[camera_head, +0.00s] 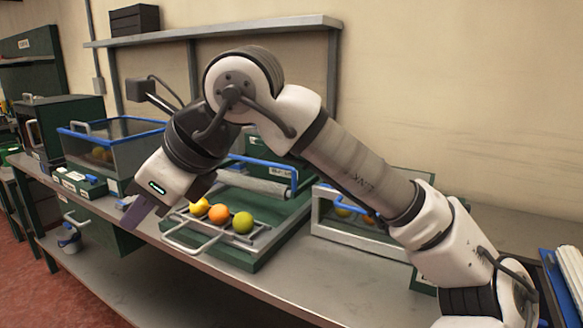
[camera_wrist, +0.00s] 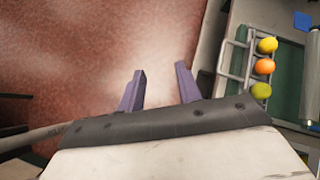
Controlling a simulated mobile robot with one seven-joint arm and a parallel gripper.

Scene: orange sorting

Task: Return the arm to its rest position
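My gripper (camera_head: 138,212) hangs at the end of my bent arm, over the front edge of the bench, to the left of a wire rack. In the wrist view its two purple fingers (camera_wrist: 160,88) stand apart with nothing between them, and the red floor lies beyond. A yellow fruit (camera_head: 200,206), an orange one (camera_head: 219,214) and a green one (camera_head: 242,222) lie in a row on the wire rack (camera_head: 180,246). The same row shows at the right of the wrist view, with the orange fruit (camera_wrist: 264,66) in the middle.
A blue-rimmed clear bin (camera_head: 140,150) with fruit inside stands at the left. Another clear bin (camera_head: 325,222) with fruit stands right of the rack, behind my arm. A wall shelf (camera_head: 250,27) runs behind my arm. The bench front (camera_head: 300,290) is bare.

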